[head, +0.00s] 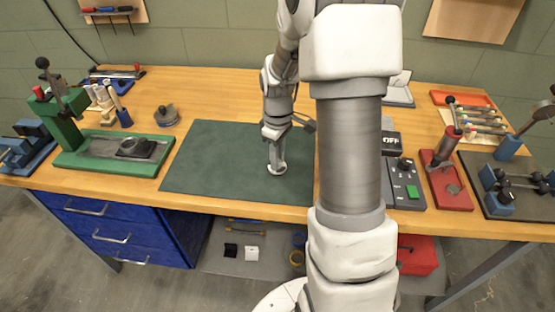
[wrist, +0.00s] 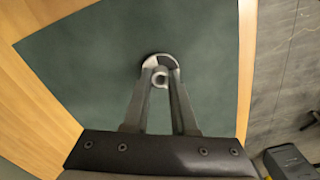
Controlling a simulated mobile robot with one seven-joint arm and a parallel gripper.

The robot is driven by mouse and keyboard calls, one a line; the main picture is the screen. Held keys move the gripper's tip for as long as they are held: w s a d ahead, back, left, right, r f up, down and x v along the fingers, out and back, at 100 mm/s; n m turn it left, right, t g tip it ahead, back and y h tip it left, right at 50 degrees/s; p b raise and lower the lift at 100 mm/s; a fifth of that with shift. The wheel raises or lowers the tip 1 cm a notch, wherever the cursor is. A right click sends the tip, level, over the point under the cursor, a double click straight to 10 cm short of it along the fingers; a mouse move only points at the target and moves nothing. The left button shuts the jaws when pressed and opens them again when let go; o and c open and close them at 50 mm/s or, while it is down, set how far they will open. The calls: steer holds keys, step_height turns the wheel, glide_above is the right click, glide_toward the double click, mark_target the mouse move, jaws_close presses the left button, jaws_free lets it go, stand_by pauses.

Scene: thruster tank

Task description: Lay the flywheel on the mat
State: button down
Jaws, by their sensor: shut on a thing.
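The flywheel (head: 277,170) is a small grey metal disc with a raised hub. It also shows in the wrist view (wrist: 150,60). My gripper (head: 275,160) is shut on its hub, with both fingertips meeting there in the wrist view (wrist: 160,78). The disc is low over the dark green mat (head: 215,155), inside its front right part and looking roughly flat. I cannot tell whether its underside touches the mat. The fingers hide part of the disc.
A grey control box (head: 405,185) and a red lever tool (head: 447,185) stand to the right. The rest of the mat is clear.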

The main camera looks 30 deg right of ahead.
steer(key=shift+f, duration=0.4)
steer(key=c, duration=1.2)
jaws_free()
steer(key=o, duration=0.5)
